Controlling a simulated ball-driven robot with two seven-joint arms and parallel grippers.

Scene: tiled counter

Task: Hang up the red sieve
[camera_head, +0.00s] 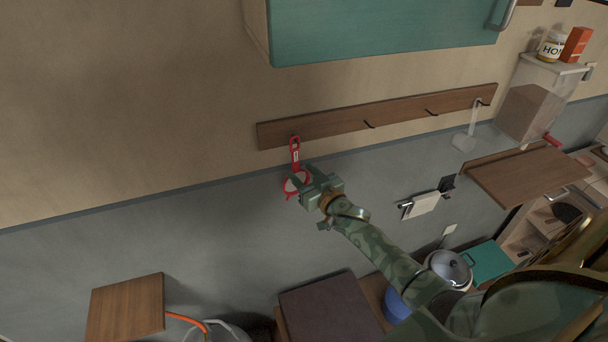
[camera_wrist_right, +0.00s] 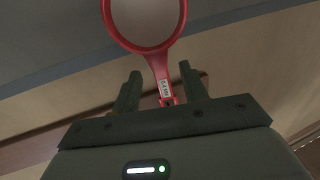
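The red sieve (camera_head: 295,153) is upright against the wall in the head view, handle up and round bowl down. Its handle end overlaps the left end of the wooden hook rail (camera_head: 345,120); I cannot tell whether its loop is around a hook. In the right wrist view the sieve (camera_wrist_right: 155,57) shows its round bowl and labelled handle. My right gripper (camera_head: 304,183) is at the bowl in the head view and hides part of it. In the wrist view its fingers (camera_wrist_right: 160,82) stand apart, with gaps either side of the handle. My left gripper is out of view.
More hooks (camera_head: 432,112) sit along the rail, with a pale utensil (camera_head: 466,139) hanging near its right end. A teal cabinet (camera_head: 380,30) is above. A wooden shelf (camera_head: 525,176) is at right, a wooden board (camera_head: 125,308) at lower left.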

